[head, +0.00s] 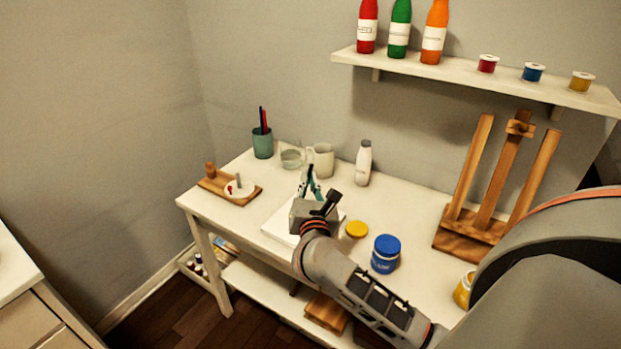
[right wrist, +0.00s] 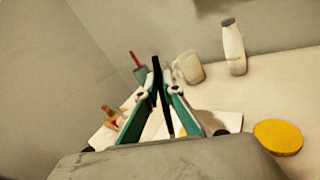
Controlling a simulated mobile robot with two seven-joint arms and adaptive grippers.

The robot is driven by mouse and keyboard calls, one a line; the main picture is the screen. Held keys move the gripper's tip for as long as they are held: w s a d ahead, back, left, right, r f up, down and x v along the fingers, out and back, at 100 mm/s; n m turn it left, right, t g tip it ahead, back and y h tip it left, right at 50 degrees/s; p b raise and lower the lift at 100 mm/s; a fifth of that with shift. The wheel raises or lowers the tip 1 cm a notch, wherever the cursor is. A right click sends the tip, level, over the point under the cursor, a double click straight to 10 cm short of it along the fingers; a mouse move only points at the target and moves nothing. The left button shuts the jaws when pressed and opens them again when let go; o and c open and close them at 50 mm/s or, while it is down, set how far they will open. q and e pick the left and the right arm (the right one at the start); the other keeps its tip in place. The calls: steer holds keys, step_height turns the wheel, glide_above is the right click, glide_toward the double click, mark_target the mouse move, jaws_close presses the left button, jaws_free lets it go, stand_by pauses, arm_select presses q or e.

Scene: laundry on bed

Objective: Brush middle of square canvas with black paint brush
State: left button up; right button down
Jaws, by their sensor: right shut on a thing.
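The white square canvas (head: 277,224) lies flat on the white table, partly hidden by my right gripper and wrist. Its edges also show on both sides of the fingers in the right wrist view (right wrist: 228,121). My right gripper (head: 311,184) is above the canvas, its teal fingers closed on a thin black paint brush (right wrist: 158,82). The brush stands between the fingertips (right wrist: 164,92). Its lower end is hard to make out, and I cannot tell whether it touches the canvas. My left gripper is not in view.
On the table (head: 408,208) are a blue jar (head: 386,254), a yellow lid (head: 356,230), a white bottle (head: 363,163), a mug (head: 322,160), a green pen cup (head: 262,143), a wooden board (head: 213,184) and an easel (head: 470,240). A shelf (head: 440,68) with bottles hangs above.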

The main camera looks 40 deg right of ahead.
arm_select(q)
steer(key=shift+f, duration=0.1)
arm_select(e)
steer(key=shift+w+d, duration=0.35)
steer(key=shift+d, duration=0.5)
stand_by(0.4)
steer(key=shift+r, duration=0.1)
